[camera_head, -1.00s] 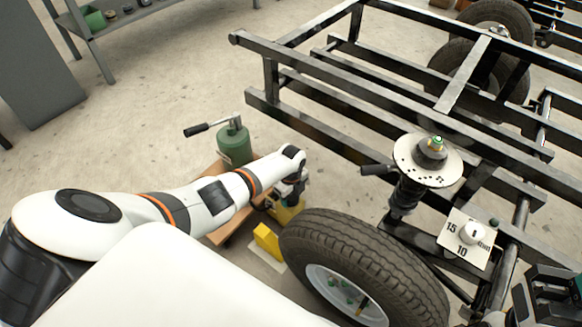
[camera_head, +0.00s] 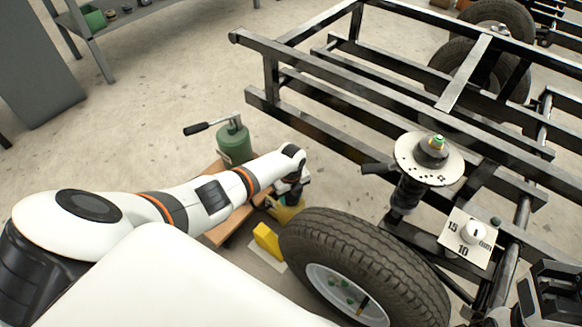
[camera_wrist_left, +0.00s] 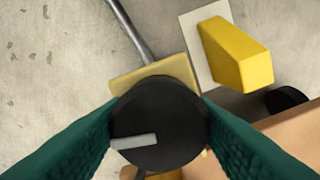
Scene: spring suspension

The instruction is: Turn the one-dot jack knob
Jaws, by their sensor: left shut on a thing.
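My left gripper (camera_wrist_left: 160,125) has its teal fingers on either side of a round black knob (camera_wrist_left: 172,107) and is shut on it. The knob has a pale bar mark pointing left in the left wrist view. It sits over a yellow plate (camera_wrist_left: 190,68). I cannot make out a dot on it. In the head view my left gripper (camera_head: 289,190) reaches down behind the tire, beside a yellow part (camera_head: 287,212), and the knob is hidden there. My right gripper (camera_head: 548,290) is partly in view at the lower right; its jaws are unclear.
A tire (camera_head: 365,250) stands close to my left gripper. A green hand pump (camera_head: 235,145) and a yellow block (camera_head: 267,240) are nearby. A black frame (camera_head: 380,90), a strut with a white disc (camera_head: 408,160) and a numbered plate (camera_head: 455,249) fill the right.

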